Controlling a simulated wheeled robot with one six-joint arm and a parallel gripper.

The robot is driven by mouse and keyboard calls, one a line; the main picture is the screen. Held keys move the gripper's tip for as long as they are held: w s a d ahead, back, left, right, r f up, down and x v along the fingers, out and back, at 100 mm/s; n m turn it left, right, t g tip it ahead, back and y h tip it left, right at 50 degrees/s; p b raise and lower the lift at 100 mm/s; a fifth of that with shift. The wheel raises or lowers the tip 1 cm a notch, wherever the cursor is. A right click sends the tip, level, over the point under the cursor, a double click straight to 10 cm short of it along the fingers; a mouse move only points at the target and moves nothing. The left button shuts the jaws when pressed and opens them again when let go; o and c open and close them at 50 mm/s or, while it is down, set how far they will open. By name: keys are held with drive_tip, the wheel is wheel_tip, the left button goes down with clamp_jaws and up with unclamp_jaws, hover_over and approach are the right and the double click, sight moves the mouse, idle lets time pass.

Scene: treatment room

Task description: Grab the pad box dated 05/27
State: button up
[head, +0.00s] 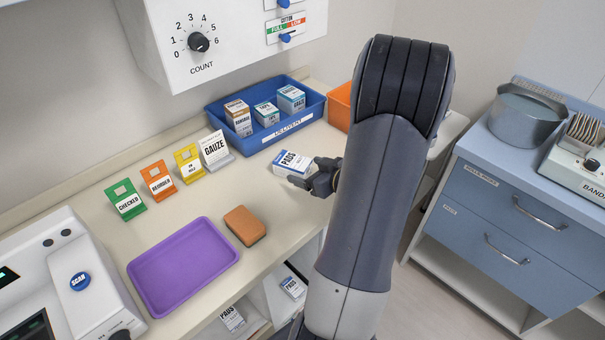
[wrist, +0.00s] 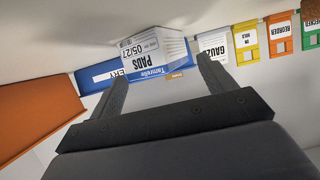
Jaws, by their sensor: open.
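The pad box (head: 292,164) is white with a blue band and stands on the counter in front of the blue bin. In the wrist view the box (wrist: 155,55) appears upside down and its label reads PADS and 05/27. My gripper (head: 314,180) is at the right side of the box in the head view. In the wrist view my gripper (wrist: 162,72) is open, with a finger on either side of the box's near end. I cannot tell whether either finger touches it. Two more PADS boxes (head: 292,287) (head: 232,318) lie on the shelves below, their dates too small to read.
The blue delivery bin (head: 268,140) holds several boxes. An orange bin (head: 339,107) is right of it. A GAUZE card (head: 215,149) and coloured cards stand along the wall. A purple tray (head: 184,265) and a brown sponge (head: 245,226) lie on the counter.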

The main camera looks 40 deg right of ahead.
sight(293, 167)
drive_tip(key=shift+x, duration=1.35)
drive_tip(key=c, duration=1)
